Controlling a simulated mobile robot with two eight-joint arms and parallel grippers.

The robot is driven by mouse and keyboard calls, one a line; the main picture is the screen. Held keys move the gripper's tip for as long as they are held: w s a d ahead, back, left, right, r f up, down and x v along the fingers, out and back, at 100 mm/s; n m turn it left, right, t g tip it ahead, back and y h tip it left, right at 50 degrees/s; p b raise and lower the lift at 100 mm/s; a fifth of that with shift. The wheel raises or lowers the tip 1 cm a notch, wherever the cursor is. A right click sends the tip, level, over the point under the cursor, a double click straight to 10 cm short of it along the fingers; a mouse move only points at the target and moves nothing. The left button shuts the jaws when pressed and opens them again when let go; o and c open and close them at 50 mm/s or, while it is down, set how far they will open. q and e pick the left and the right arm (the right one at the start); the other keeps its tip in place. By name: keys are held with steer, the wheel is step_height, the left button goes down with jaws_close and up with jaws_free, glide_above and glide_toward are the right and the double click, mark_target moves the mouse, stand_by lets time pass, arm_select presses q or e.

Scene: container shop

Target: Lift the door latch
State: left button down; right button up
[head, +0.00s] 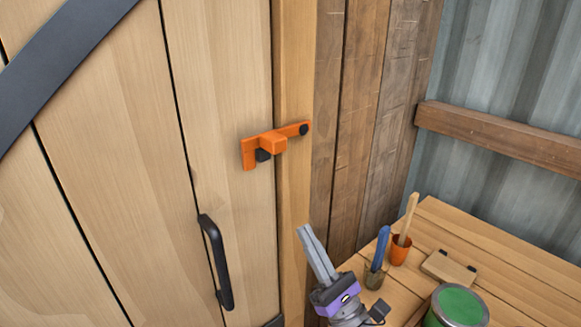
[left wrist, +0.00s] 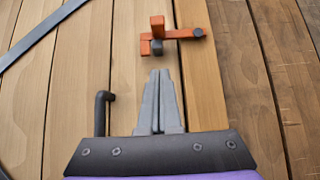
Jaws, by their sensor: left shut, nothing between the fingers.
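The orange door latch (head: 273,144) spans the gap between the wooden door (head: 225,90) and its post. Its bar slopes slightly up to a dark round pivot (head: 304,129) on the right. A dark block shows under its left part. The latch also shows in the left wrist view (left wrist: 157,34), just beyond the fingertips. My left gripper (head: 303,229) is shut and empty, below and a little right of the latch, apart from it. It also shows in the left wrist view (left wrist: 159,72), fingers together and pointing toward the latch. My right gripper is not in view.
A black door handle (head: 215,262) is lower left of the latch. A wooden bench (head: 500,245) at the right holds an orange cup (head: 400,250), a brown jar (head: 374,278), a wooden block (head: 449,268) and a green-topped can (head: 458,306). The space before the latch is clear.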

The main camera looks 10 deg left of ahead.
mark_target(286, 146)
arm_select(q)
steer(key=shift+s+a, duration=0.1)
steer(key=shift+s, duration=0.05)
steer(key=shift+r, duration=0.15)
steer(key=p+x, duration=0.2)
steer(key=x, duration=0.8)
steer(key=shift+a+r, duration=0.1)
steer(key=shift+r, duration=0.15)
step_height(286, 146, up, 3)
steer(key=shift+r+p, duration=0.2)
steer(key=shift+p, duration=0.1)
steer(key=shift+r, duration=0.1)
